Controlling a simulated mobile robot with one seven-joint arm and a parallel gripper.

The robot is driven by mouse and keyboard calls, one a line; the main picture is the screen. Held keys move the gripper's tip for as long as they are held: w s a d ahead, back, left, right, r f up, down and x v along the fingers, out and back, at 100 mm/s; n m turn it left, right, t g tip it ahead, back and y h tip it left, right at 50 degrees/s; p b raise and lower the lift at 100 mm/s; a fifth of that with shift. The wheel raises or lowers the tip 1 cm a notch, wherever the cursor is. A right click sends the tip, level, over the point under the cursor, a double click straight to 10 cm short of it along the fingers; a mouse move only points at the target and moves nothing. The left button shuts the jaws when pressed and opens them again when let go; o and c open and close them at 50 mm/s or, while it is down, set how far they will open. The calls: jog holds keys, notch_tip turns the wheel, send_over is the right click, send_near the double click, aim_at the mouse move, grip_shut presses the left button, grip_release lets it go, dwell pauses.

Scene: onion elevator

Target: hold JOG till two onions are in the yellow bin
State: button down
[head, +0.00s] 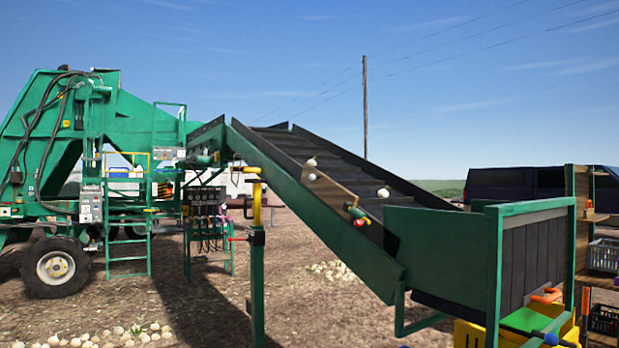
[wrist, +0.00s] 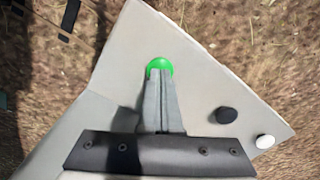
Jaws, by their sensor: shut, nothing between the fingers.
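In the wrist view my gripper (wrist: 160,76) has its two fingers together, with their tips at a round green button (wrist: 159,66) on a pale grey panel (wrist: 190,60). The fingers cover part of the button, and no JOG lettering is legible. I cannot tell how far the button is pressed. In the head view, pale onions (head: 312,162) lie on the dark sloping elevator belt (head: 345,160), with another onion (head: 383,192) lower down. The yellow bin (head: 467,334) stands below the elevator's lower end. Its inside is hidden, so its contents cannot be seen.
A black button (wrist: 227,115) and a white button (wrist: 265,141) sit on the panel to the right. A wooden board (head: 330,192) lies along the elevator's near side. Loose onions (head: 90,338) lie on the ground. A shelf with crates (head: 603,255) stands at right.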

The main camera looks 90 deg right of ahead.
notch_tip(320, 180, up, 7)
jog(key=p, duration=0.5)
dwell(0.5)
dwell(0.6)
jog(key=s+r+n+t, duration=0.2)
jog(key=s+r, duration=0.5)
jog(key=r, duration=0.5)
jog(key=s+r+n+t, duration=0.2)
jog(key=s+r, duration=0.5)
jog(key=r, duration=0.5)
jog(key=shift+r+n+t, duration=0.2)
jog(key=shift+n+t, duration=0.2)
jog(key=shift+t, duration=0.4)
jog(key=shift+d, duration=0.2)
